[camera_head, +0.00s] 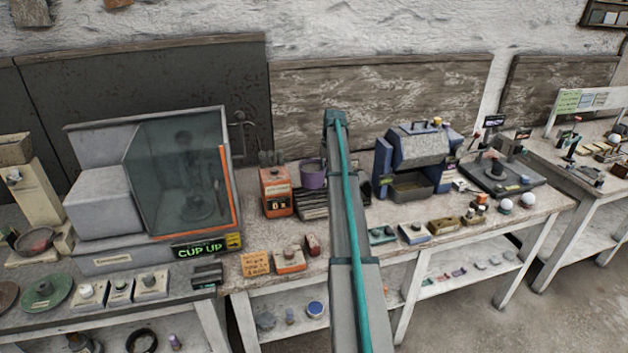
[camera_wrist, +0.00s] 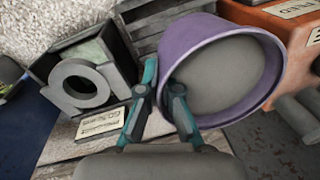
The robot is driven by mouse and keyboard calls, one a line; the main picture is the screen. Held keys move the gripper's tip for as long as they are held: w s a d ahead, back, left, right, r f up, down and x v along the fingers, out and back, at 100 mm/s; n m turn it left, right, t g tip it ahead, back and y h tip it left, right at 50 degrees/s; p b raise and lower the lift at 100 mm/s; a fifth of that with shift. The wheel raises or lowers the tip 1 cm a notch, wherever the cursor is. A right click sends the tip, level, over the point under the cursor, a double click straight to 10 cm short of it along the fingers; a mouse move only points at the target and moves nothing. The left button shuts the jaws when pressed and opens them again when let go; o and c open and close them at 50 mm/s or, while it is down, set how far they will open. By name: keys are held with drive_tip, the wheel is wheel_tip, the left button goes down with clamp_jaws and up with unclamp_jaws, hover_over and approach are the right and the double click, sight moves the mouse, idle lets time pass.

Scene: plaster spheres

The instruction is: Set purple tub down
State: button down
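The purple tub (camera_wrist: 192,38) fills the upper middle of the wrist view, its open mouth facing the camera and its inside a smooth grey. My gripper (camera_wrist: 162,82) is at the tub's near rim, one teal finger outside the wall and the other over the inside, closed on the wall between them. In the head view the tub (camera_head: 313,173) shows at the back of the bench, just left of my arm, above or behind a dark slatted rack (camera_head: 313,205). I cannot tell whether its base touches anything. My gripper is hidden behind my arm there.
An orange box (camera_head: 276,192) stands close left of the tub; it also shows in the wrist view (camera_wrist: 285,15). A dark square frame with a grey ring (camera_wrist: 85,82) is on the other side. A blue-sided machine (camera_head: 415,160) stands right of my arm.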

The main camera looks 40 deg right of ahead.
drive_tip(key=shift+w+d, duration=0.45)
drive_tip(key=shift+d, duration=0.1)
drive_tip(key=shift+f+b, duration=0.85)
drive_tip(key=shift+f, duration=1.9)
drive_tip(key=shift+f, duration=0.7)
drive_tip(key=c, duration=1.2)
unclamp_jaws()
drive_tip(key=shift+s, duration=0.1)
drive_tip(key=shift+c, duration=0.2)
drive_tip(key=shift+r, duration=0.2)
drive_tip(key=shift+r+p, duration=0.6)
drive_tip(key=shift+r, duration=1.2)
